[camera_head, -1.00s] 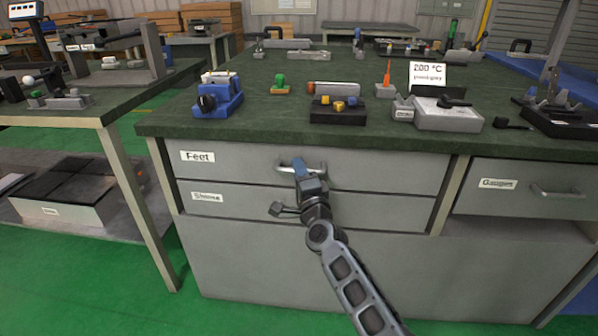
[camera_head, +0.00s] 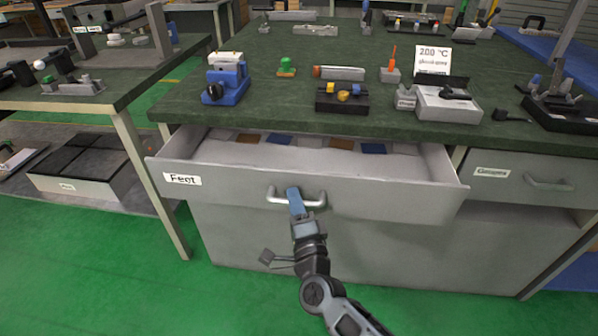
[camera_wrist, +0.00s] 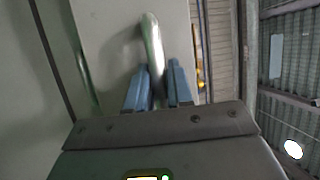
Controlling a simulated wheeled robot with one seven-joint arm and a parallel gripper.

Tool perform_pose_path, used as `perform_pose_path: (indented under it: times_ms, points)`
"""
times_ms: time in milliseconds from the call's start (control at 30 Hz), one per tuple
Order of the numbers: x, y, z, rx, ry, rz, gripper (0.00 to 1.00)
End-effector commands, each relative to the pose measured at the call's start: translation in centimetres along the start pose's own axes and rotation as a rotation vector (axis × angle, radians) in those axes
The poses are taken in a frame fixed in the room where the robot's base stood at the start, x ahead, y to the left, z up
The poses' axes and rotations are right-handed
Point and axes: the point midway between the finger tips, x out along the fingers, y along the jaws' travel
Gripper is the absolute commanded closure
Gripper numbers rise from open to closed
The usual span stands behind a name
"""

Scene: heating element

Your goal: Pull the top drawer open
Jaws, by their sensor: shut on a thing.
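The top drawer (camera_head: 235,198), grey with a label that seems to read "Feet" or "Fent", stands pulled out from under the green workbench top in the head view. Several flat coloured pieces lie inside at its back. Its metal bar handle (camera_head: 315,203) is at the middle of the front. My gripper (camera_head: 295,198) is at the handle's left part, with its blue fingers shut on the bar. In the wrist view the blue fingers (camera_wrist: 158,88) stand on both sides of the handle bar (camera_wrist: 152,45). The lower drawer is hidden behind the open one.
A closed drawer (camera_head: 520,178) is at right. Green floor (camera_head: 120,270) is free in front.

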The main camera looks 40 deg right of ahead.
Motion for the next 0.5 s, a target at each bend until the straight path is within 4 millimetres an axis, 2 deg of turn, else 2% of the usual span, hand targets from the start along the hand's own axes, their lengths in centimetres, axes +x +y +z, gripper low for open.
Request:
perform_pose_path:
  times_ms: [33,200,500]
  points:
    - [-1.0,-0.4,0.3,0.000,-0.001,0.004,1.00]
    - [-3.7,-0.8,1.4,0.000,0.000,0.003,1.00]
    - [-5.8,-1.1,2.3,-0.001,0.001,0.002,1.00]
